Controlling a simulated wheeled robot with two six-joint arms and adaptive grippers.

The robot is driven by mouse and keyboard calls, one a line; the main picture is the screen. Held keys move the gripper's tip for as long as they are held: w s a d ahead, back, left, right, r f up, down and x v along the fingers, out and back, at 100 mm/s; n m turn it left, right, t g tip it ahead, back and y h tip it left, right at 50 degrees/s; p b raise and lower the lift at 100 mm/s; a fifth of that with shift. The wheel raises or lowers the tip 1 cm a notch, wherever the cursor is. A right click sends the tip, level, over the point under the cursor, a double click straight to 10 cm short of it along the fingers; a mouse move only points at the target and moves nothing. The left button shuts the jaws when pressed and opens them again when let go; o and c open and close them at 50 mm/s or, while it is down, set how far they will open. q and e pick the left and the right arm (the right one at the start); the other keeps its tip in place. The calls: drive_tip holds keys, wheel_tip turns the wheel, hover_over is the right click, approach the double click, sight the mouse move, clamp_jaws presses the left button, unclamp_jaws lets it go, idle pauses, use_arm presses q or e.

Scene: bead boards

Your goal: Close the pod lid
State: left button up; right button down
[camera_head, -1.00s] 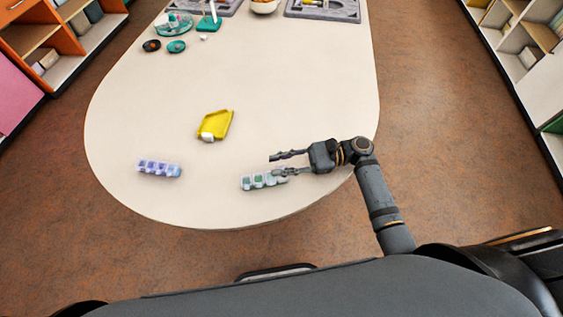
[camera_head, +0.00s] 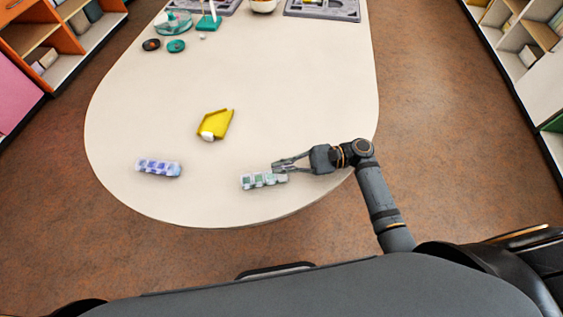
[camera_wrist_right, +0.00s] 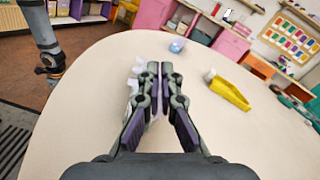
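A pod box with clear and green compartments (camera_head: 262,180) lies near the table's front edge in the head view. In the right wrist view it is mostly hidden behind my finger; a pale, translucent part (camera_wrist_right: 137,68) shows beside it. I cannot tell how its lids stand. My right gripper (camera_head: 275,167) is at the box's right end, by its far side. Its fingertips meet in the right wrist view (camera_wrist_right: 160,70), with nothing visible between them. I cannot tell whether they touch the box. My left gripper is not seen.
A blue-purple pod box (camera_head: 158,167) lies at the left. A yellow tray (camera_head: 216,121) with a white piece at its near end lies farther back. Teal items (camera_head: 176,46) and grey boards (camera_head: 322,10) stand at the far end.

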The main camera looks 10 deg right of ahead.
drive_tip(key=shift+s+f+n+b, duration=0.2)
drive_tip(key=shift+s+n, duration=0.1)
drive_tip(key=shift+n, duration=0.8)
drive_tip(key=shift+s+f+n+b, duration=0.2)
drive_tip(key=shift+s+n, duration=0.1)
drive_tip(key=shift+n, duration=0.8)
drive_tip(key=c, duration=1.6)
unclamp_jaws()
drive_tip(key=shift+o, duration=0.2)
